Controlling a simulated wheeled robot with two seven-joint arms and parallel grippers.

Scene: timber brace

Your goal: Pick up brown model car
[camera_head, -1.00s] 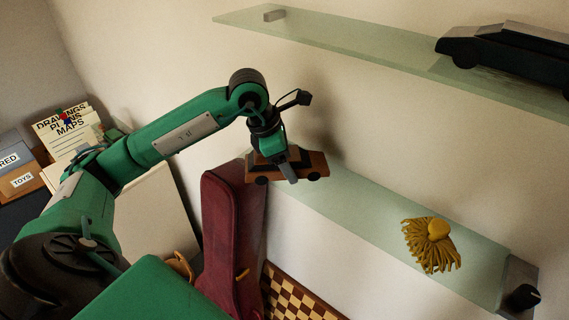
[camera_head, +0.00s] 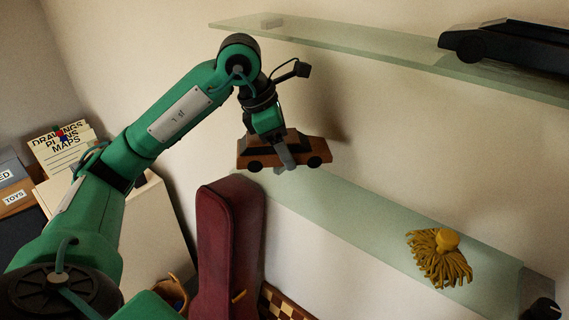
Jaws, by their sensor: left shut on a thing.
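The brown model car (camera_head: 315,149) has black wheels and a dark cabin. My left gripper (camera_head: 282,152) is shut on it around its middle, and the fingers hide part of its side. The car is roughly level and appears held above the left end of the lower glass shelf (camera_head: 345,215). My right gripper is not in view.
A yellow tasselled object (camera_head: 440,257) lies on the lower shelf's right part. The upper glass shelf (camera_head: 370,54) carries a black model car (camera_head: 510,47) at right. A dark red instrument case (camera_head: 230,240) stands below. The lower shelf's middle is clear.

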